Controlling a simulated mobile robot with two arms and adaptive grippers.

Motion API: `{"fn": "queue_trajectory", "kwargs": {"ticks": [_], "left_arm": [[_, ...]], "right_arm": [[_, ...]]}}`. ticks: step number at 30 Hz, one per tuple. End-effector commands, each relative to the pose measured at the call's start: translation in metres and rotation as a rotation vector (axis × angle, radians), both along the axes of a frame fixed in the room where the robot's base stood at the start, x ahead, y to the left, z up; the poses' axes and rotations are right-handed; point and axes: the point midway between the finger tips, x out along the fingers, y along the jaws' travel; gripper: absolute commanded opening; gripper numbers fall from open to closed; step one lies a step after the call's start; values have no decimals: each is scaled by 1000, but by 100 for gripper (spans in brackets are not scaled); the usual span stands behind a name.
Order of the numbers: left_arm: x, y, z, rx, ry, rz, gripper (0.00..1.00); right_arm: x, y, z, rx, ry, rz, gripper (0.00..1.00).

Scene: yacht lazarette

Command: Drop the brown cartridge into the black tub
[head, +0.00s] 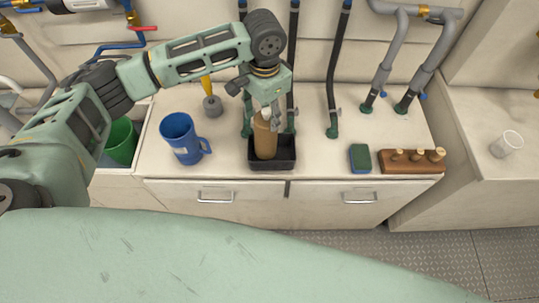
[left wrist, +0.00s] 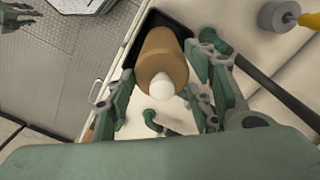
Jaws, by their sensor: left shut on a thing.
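The brown cartridge (head: 265,141) has a pale tip and stands upright between the fingers of my left gripper (head: 267,112). The gripper points down and is shut on the upper part of the cartridge. The black tub (head: 272,166) sits on the white counter below it. In the head view the cartridge's lower end overlaps the tub; I cannot tell if it touches the floor of the tub. In the left wrist view the cartridge (left wrist: 160,62) lies between the two fingers, with part of the black tub (left wrist: 152,22) showing behind it.
A blue mug (head: 180,138) stands left of the tub, and a green cup (head: 121,142) is further left. A green and blue sponge (head: 360,158) and a wooden block with pegs (head: 398,168) lie to the right. Dark hoses (head: 337,70) rise behind. A clear cup (head: 507,144) stands far right.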

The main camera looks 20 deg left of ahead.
Motion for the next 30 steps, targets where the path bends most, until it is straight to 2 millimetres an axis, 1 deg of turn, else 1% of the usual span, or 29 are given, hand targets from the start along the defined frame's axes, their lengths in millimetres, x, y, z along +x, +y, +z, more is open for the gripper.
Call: {"fn": "queue_trajectory", "kwargs": {"ticks": [2, 3, 9, 10, 16, 18, 22, 26, 30], "left_arm": [[0, 0, 1, -1, -1, 0, 5], [0, 0, 1, -1, -1, 0, 51], [0, 0, 1, 0, -1, 1, 68], [0, 0, 1, 0, -1, 1, 70], [0, 0, 0, 1, -1, 1, 70], [0, 0, 0, 0, 0, 1, 70], [1, 0, 7, -1, -2, 1, 70], [2, 0, 28, -1, -5, 0, 70], [2, 0, 59, -1, -5, 1, 70]], "right_arm": [[0, 5, 1, 6, 0, 1, 32], [0, 6, 1, 7, 0, 1, 32], [0, 7, 1, 8, 0, 3, 32], [0, 6, 1, 7, 0, 3, 32], [0, 1, 0, 2, 0, 4, 32], [0, -4, 0, -4, 0, 3, 32], [0, -5, 0, -6, 0, 1, 32], [0, -3, 1, -4, 0, 2, 32], [0, -2, 1, -3, 0, 2, 32]]}}
